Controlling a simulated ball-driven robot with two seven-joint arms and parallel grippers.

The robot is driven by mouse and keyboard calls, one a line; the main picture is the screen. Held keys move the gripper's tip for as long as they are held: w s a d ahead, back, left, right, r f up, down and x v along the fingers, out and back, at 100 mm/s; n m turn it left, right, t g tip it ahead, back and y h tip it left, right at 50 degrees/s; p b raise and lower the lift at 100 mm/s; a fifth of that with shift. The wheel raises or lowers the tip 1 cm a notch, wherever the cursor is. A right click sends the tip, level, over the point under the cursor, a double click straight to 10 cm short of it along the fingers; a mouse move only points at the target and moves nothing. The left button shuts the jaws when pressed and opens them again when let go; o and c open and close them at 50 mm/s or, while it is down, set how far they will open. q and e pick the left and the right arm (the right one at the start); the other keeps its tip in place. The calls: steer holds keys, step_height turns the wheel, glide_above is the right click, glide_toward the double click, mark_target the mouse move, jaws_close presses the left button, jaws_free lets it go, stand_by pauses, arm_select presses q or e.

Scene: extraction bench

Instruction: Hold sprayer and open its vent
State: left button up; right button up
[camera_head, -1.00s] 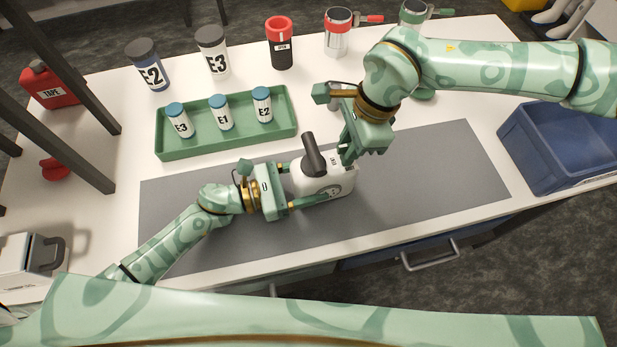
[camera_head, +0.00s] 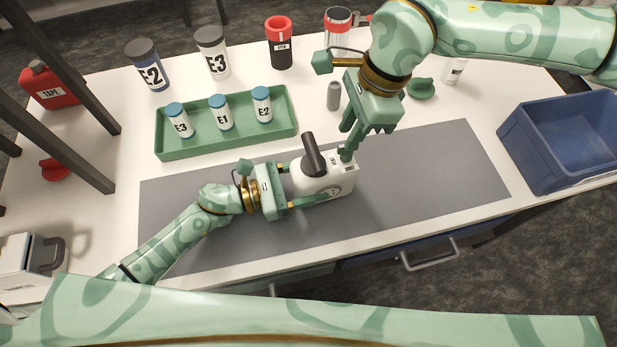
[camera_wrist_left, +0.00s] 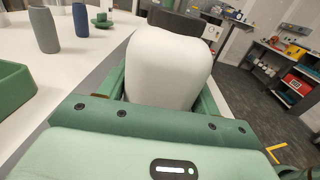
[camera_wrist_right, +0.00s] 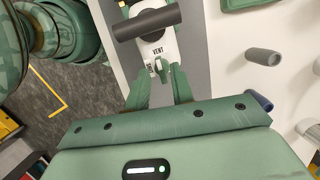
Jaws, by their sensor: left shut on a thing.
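The white sprayer (camera_head: 322,186) with its dark handle (camera_head: 313,152) stands on the grey mat (camera_head: 430,165). My left gripper (camera_head: 303,186) is shut on the sprayer's body from the left; in the left wrist view the white body (camera_wrist_left: 165,65) fills the space between the fingers. My right gripper (camera_head: 350,153) is at the sprayer's right end. In the right wrist view its fingers (camera_wrist_right: 160,85) are apart, just short of a small light vent part (camera_wrist_right: 157,66) below the VENT label (camera_wrist_right: 155,50). I cannot tell whether they touch the sprayer.
A green tray (camera_head: 228,143) with several small bottles lies behind the mat. Larger bottles (camera_head: 150,65) stand along the back. A grey cylinder (camera_head: 334,95) is near my right wrist. A blue bin (camera_head: 570,155) is at the right. The mat's right part is clear.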

arm_select(q)
steer(key=o, duration=1.3)
steer(key=v, duration=1.2)
